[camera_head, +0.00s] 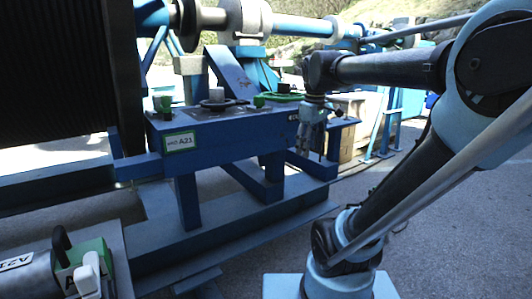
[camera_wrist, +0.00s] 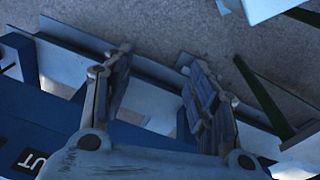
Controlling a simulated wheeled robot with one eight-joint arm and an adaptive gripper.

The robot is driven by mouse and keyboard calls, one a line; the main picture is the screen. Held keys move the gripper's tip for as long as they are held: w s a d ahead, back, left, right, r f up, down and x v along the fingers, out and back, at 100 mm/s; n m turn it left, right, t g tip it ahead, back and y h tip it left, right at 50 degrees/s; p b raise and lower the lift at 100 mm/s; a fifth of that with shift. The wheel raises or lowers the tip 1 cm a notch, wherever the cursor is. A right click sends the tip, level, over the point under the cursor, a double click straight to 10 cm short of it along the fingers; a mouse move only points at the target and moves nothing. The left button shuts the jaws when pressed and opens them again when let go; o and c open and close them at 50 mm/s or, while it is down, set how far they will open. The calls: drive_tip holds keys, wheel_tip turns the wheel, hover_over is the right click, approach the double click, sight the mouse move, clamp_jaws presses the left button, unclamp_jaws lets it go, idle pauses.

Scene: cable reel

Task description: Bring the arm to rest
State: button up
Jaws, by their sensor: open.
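My gripper (camera_head: 311,133) hangs downward at the end of my arm, near the right end of the blue bench (camera_head: 220,137) of the reel machine. In the wrist view my gripper (camera_wrist: 155,80) is open, its two fingers apart with nothing between them. Blue frame members and grey ground show behind and below the fingers. My arm is bent, with its elbow raised at the right of the head view. Whether the gripper touches the bench cannot be told.
The large black reel (camera_head: 65,65) stands at the left. A grey table (camera_head: 122,270) with a green block (camera_head: 92,255) is at lower left. Paved ground (camera_head: 450,220) at right is clear.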

drive_tip(key=s+d+f+m, duration=0.2)
drive_tip(key=s+f+m, duration=0.2)
drive_tip(key=f, duration=0.6)
drive_tip(key=s+d+f+m, duration=0.2)
drive_tip(key=s+f+m, duration=0.2)
drive_tip(key=s+f, duration=0.4)
wheel_tip(320, 180, down, 2)
drive_tip(key=shift+s+d+f+m+t, duration=0.1)
drive_tip(key=shift+s+d+m+t, duration=0.1)
drive_tip(key=shift+d+m+t, duration=0.15)
drive_tip(key=shift+w+f, duration=0.15)
drive_tip(key=shift+w, duration=0.35)
drive_tip(key=shift+o, duration=0.4)
